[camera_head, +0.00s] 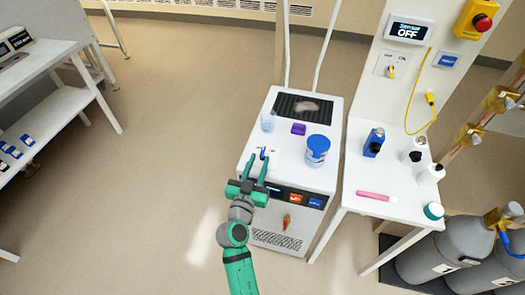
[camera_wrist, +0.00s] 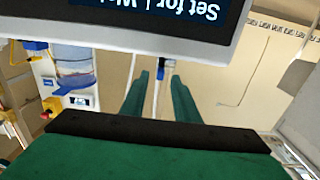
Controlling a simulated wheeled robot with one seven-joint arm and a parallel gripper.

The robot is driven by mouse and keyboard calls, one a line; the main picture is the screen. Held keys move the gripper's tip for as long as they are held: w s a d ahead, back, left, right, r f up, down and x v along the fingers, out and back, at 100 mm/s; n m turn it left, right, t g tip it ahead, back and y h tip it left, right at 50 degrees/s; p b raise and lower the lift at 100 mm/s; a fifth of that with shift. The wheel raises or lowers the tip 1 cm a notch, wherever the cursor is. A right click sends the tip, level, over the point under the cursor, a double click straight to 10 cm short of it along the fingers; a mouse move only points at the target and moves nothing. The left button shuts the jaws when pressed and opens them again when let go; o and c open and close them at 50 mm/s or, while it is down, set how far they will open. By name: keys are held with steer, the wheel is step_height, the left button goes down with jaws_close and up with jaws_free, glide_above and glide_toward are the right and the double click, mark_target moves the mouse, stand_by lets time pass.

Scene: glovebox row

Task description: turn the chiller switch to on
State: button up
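A wall panel carries a small switch plate with a yellow lever (camera_head: 391,72); the ON label is legible beside it. A display (camera_head: 408,30) above it reads OFF. I cannot tell which control is the chiller's. My green gripper (camera_head: 259,160) is open over the cabinet's front left top, well away from the wall switch.
A side table (camera_head: 350,196) holds bottles and a pink item. A red emergency button (camera_head: 482,22) and hanging yellow cable (camera_head: 407,110) are near the switch. Floor is clear at left.

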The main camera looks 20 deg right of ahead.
mark_target(261, 156)
steer(key=shift+x, duration=2.75)
jaws_close()
